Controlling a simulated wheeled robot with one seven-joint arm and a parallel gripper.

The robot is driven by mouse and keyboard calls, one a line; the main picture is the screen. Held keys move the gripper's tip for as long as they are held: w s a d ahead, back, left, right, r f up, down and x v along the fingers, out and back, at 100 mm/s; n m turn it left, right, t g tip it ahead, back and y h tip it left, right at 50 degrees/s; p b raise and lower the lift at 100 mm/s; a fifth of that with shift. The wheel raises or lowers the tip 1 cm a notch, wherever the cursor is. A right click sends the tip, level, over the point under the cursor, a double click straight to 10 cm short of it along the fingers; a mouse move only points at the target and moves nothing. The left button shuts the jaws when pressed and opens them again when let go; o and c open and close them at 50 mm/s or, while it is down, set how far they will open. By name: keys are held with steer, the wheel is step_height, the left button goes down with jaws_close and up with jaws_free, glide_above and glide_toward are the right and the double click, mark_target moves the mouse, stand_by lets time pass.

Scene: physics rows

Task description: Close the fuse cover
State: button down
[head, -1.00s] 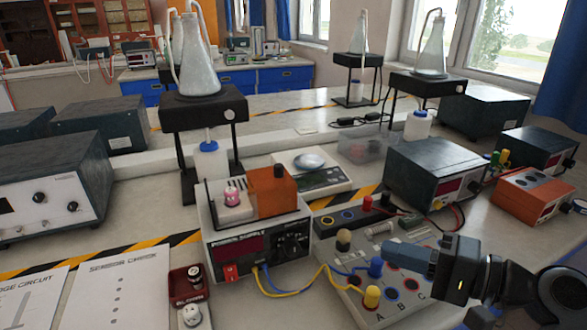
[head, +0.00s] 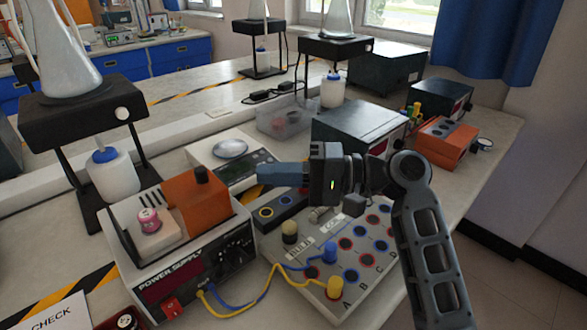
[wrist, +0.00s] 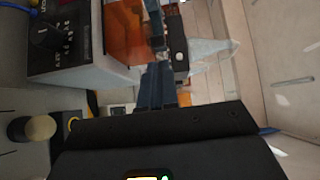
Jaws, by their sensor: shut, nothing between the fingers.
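The orange fuse cover (head: 196,205) with a black knob (head: 200,175) sits on the right part of the power supply's top (head: 185,275). A pink-and-white fuse (head: 149,220) stands uncovered on a pale block to its left. My gripper (head: 262,174) is shut and empty, pointing left, right of the cover and apart from it in the head view. In the wrist view the closed fingers (wrist: 157,85) point toward the orange cover (wrist: 124,32); the distance between them is hard to judge.
A panel with coloured sockets (head: 345,255) and yellow and blue leads lies below my gripper. A scale (head: 230,165) stands behind the supply. A flask stand (head: 80,110) is at left. A dark instrument (head: 358,135) stands behind my gripper.

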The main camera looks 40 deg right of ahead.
mark_target(207, 174)
steer(key=p+x, duration=0.1)
steer(key=x, duration=0.7)
steer(key=a+p, duration=0.1)
steer(key=a, duration=0.8)
steer(key=shift+p, duration=0.4)
steer(key=shift+s, duration=0.1)
